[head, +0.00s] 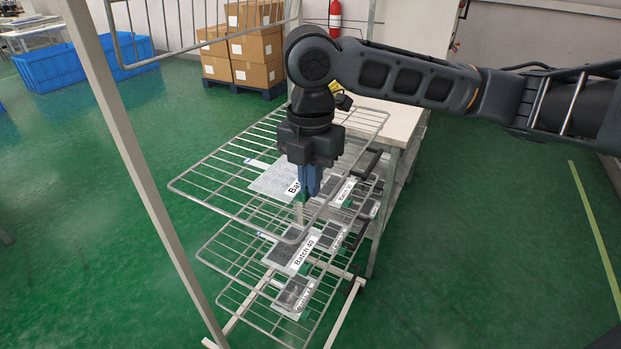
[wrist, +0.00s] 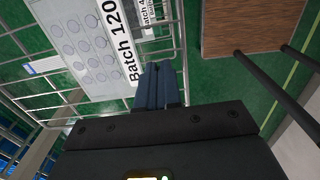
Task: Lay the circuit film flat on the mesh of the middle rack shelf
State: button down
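A pale film labelled "Batch 120" (wrist: 85,38) lies level at the upper wire shelf (head: 205,182) of the rack; it also shows in the head view (head: 270,181). No wires visibly cross over it in the wrist view. My gripper (head: 306,197) points down beside the film's labelled edge. Its blue fingers (wrist: 157,68) look together, and I see nothing clearly pinched between them. Contact with the film cannot be told. A lower shelf (head: 218,252) holds a film labelled "Batch 40" (head: 290,250). Another film (head: 295,294) lies on the shelf below that. My fingers hide part of the upper shelf.
A pale-topped bench (head: 390,122) stands close behind the rack. A pale upright post (head: 140,170) is at the left. Cardboard boxes (head: 255,45) on a pallet and a blue crate (head: 50,67) are further back. Green floor is clear at the right.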

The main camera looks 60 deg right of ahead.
jog(key=shift+f, duration=0.15)
jog(key=c, duration=1.2)
grip_release()
jog(key=shift+c, duration=0.2)
jog(key=shift+r, duration=3.9)
jog(key=shift+w+a, duration=0.1)
